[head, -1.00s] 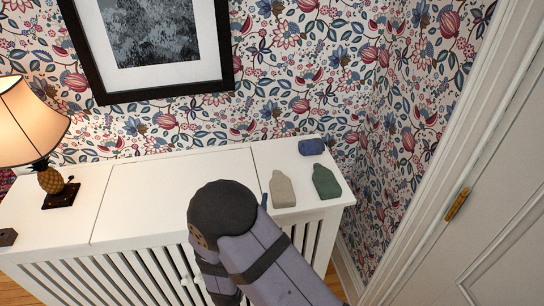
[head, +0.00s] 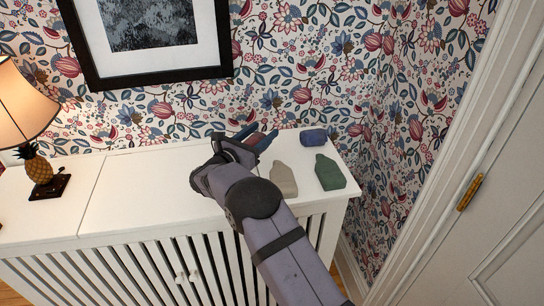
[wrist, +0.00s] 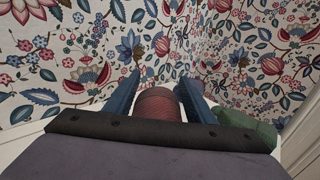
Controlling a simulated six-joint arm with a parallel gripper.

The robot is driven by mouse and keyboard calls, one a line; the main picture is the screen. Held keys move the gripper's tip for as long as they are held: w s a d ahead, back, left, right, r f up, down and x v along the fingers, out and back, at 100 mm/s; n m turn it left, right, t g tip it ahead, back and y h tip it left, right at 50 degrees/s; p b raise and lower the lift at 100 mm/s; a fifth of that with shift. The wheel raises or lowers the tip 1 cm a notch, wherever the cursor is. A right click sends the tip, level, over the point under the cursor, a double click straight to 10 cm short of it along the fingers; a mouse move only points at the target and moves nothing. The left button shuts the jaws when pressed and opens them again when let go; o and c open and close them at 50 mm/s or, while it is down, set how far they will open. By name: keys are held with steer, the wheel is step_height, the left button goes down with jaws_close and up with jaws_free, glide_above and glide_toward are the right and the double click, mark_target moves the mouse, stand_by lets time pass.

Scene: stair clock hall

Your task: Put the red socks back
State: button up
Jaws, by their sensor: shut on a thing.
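The red socks, a dull red ribbed bundle (wrist: 160,104), sit between the two blue fingers of my gripper (wrist: 158,98) in the wrist view. In the head view a small part of the red socks (head: 256,139) shows between the fingers of my gripper (head: 256,137). My gripper is shut on them above the back of the white cabinet top, left of the other folded bundles. Their lower part is hidden by my gripper in the wrist view.
On the white cabinet top (head: 140,190) lie a beige bundle (head: 283,179), a green bundle (head: 329,172) and a rolled blue bundle (head: 313,137). A pineapple lamp (head: 39,171) stands at the left. A framed picture (head: 160,79) hangs on the wall behind. The cabinet's middle is clear.

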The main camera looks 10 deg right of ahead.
steer(key=w+d+r+b, duration=0.5)
steer(key=w+d+r, duration=0.1)
steer(key=w+d, duration=0.15)
steer(key=shift+w+a+f+p, duration=0.1)
steer(key=shift+f+p, duration=0.5)
steer(key=shift+f, duration=1.85)
steer(key=shift+a+f+p, duration=0.1)
steer(key=shift+f+p, duration=0.45)
steer(key=shift+f, duration=2)
steer(key=shift+f, duration=0.1)
steer(key=shift+f+b, duration=0.3)
steer(key=shift+b, duration=0.2)
steer(key=shift+f+b, duration=0.25)
steer(key=shift+b, duration=0.05)
steer(key=o, duration=1)
